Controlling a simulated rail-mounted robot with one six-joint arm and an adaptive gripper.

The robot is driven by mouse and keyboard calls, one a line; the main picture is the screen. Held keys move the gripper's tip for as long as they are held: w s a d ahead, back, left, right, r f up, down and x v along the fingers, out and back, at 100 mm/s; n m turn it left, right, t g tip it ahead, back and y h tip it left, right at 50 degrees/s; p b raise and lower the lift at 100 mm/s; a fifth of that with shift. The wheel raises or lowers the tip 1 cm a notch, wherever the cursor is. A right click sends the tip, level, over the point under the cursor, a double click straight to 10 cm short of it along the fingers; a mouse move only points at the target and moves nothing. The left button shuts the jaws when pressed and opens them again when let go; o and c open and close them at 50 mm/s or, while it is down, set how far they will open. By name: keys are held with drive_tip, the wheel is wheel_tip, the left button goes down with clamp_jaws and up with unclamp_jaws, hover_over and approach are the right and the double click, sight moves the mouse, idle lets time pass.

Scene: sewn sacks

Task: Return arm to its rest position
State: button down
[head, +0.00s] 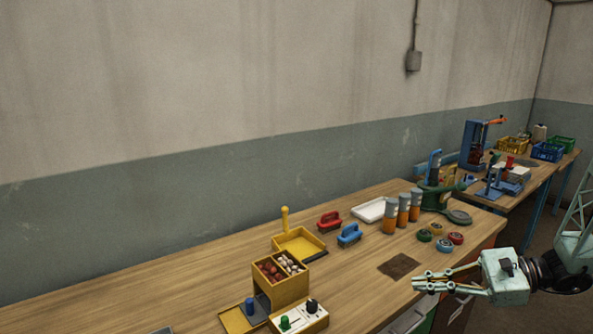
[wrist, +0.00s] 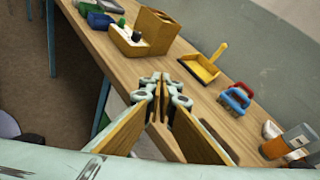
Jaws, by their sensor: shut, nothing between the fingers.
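My gripper (head: 428,283) is pale green and shows at the lower right of the head view, near the front edge of the wooden bench (head: 352,295). Its fingers point left and are shut with nothing between them. In the wrist view the closed fingertips (wrist: 163,80) meet near the middle, with the bench surface behind them. My gripper is apart from all the objects on the bench. A dark brown patch (head: 400,265) lies flat on the bench to the left of and beyond the fingers.
A wooden box with compartments (head: 281,285), a white control box (head: 300,318), a yellow dustpan (head: 299,243), red (head: 329,221) and blue (head: 349,235) brushes, and orange-grey cylinders (head: 403,208) stand on the bench. A second bench (head: 535,180) holds crates at the far right.

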drive_tip(key=s+a+r+n+g+h, duration=0.3)
drive_tip(key=s+a+r+n, duration=0.2)
drive_tip(key=s+a+r, duration=0.4)
drive_tip(key=s+a+r+n+g+h, duration=0.25)
drive_tip(key=s+a+r+n, duration=0.3)
drive_tip(key=s, duration=0.45)
drive_tip(key=s+d+r+n+t+h, duration=0.1)
drive_tip(key=s+r+n+t+h, duration=0.1)
drive_tip(key=s, duration=0.7)
drive_tip(key=s+d+r+n+t+h, duration=0.1)
drive_tip(key=s+r+n+t+h, duration=0.2)
drive_tip(key=s, duration=0.6)
drive_tip(key=shift+r+n+h, duration=1.15)
drive_tip(key=shift+r+h, duration=0.4)
drive_tip(key=shift+r, duration=0.4)
